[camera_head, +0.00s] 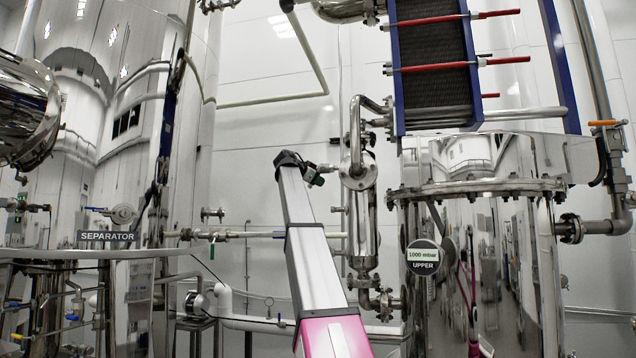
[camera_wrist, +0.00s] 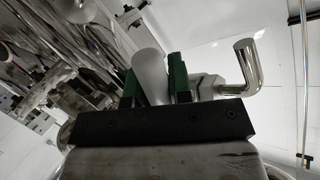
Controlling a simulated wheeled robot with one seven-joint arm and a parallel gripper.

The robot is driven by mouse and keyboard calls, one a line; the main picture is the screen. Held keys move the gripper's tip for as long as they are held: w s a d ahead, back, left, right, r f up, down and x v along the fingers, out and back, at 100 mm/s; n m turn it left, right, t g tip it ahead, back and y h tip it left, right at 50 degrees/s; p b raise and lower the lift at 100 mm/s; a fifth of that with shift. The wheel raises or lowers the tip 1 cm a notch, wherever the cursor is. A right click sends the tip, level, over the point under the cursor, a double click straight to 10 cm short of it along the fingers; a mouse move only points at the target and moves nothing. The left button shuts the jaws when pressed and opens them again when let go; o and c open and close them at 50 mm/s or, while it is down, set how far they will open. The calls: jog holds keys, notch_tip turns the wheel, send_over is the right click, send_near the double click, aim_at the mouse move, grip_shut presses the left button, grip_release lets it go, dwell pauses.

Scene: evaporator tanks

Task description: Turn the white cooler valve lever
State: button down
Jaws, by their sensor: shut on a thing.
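In the wrist view, the two green fingers of my gripper (camera_wrist: 153,86) are closed on both sides of a whitish rounded lever (camera_wrist: 148,66), which lies between them. The lever's lower part is hidden behind the dark gripper body. In the head view, my gripper (camera_head: 316,177) is small and dark green at the top end of my arm, beside the upper part of a steel vertical vessel. The lever cannot be made out clearly there.
A bent chrome pipe (camera_wrist: 248,68) stands just right of my fingers in the wrist view. In the head view, the steel vessel (camera_head: 362,215) is close right of my gripper. A large tank labelled UPPER (camera_head: 490,260) stands further right, below a blue-framed plate exchanger (camera_head: 435,65).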

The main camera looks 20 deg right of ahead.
jog(key=c, duration=1)
grip_release()
jog(key=shift+c, duration=0.2)
jog(key=v, duration=1)
jog(key=shift+s+a+r, duration=0.2)
jog(key=shift+s+a, duration=0.05)
jog(key=shift+a, duration=0.05)
jog(key=shift+f, duration=0.1)
